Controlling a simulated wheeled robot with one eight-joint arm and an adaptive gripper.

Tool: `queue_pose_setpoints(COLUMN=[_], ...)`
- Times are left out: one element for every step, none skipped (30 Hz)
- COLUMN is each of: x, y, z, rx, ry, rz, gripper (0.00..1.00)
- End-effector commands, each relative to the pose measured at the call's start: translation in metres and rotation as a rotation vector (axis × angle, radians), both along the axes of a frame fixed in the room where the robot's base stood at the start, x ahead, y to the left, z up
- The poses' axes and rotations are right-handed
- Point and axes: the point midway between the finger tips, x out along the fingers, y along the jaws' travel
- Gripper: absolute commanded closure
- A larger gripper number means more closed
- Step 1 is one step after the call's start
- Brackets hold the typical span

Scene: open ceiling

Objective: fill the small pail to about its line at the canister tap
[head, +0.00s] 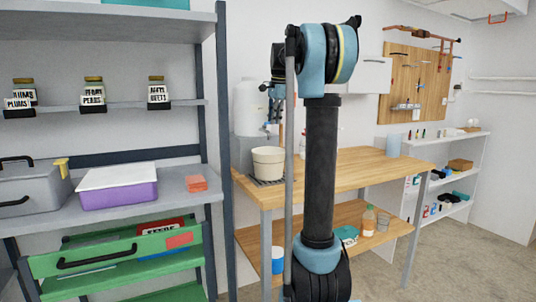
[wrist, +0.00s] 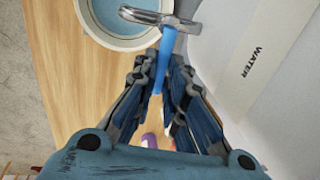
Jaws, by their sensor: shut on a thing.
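The small pail (head: 268,162) is cream-coloured and stands upright on the bench below the canister tap. In the wrist view its pale rim (wrist: 147,42) rings light blue, water-like contents (wrist: 118,14); no fill line shows. The white canister (head: 248,104) stands behind it, and its side (wrist: 262,50) reads WATER in the wrist view. The metal tap (wrist: 160,17) reaches over the pail's rim, with a blue lever (wrist: 167,47) extending from it. My gripper (wrist: 161,68) is shut on this lever. In the head view my arm hides most of the gripper.
A dark grate (head: 262,182) lies under the pail. The wooden bench top (head: 350,172) is mostly clear to the right, with a grey-blue container (head: 394,145) near its far end. A shelf unit (head: 222,150) stands close on the left, its post near the bench.

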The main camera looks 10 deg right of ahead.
Motion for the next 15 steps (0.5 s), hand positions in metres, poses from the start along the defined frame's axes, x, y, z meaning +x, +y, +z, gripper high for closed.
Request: queue_pose_setpoints(x=[0.001,0.001,0.0004,-0.0004,-0.0014,-0.0029,-0.0041,-0.005,-0.006,-0.0067,-0.0073,-0.0078,-0.008,-0.008,-0.0079], y=[0.0003,0.0003,0.0003,0.0004,0.0005,0.0005,0.0006,0.0005,0.0003,0.0,-0.0002,-0.0003,-0.0004,-0.0004,-0.0005], z=[0.0005,0.0006,0.0006,0.0007,0.0007,0.0006,0.0007,0.0006,0.0007,0.0007,0.0007,0.0008,0.0007,0.0007,0.0008], rx=[0.001,0.001,0.001,0.001,0.001,0.001,0.001,0.001,0.001,0.001,0.0,0.001,0.001,0.001,0.001], ry=[-0.003,-0.003,-0.003,-0.003,-0.003,-0.003,-0.003,-0.003,-0.003,-0.003,-0.003,-0.003,-0.003,-0.003,-0.004], rz=[-0.001,-0.003,-0.012,-0.025,-0.042,-0.07,-0.093,-0.115,-0.141,-0.158,-0.171,-0.186,-0.192,-0.195,-0.197], gripper=[1.0,1.0,1.0,1.0,1.0,1.0,1.0,1.0,1.0,1.0,1.0,1.0,1.0,1.0,1.0])
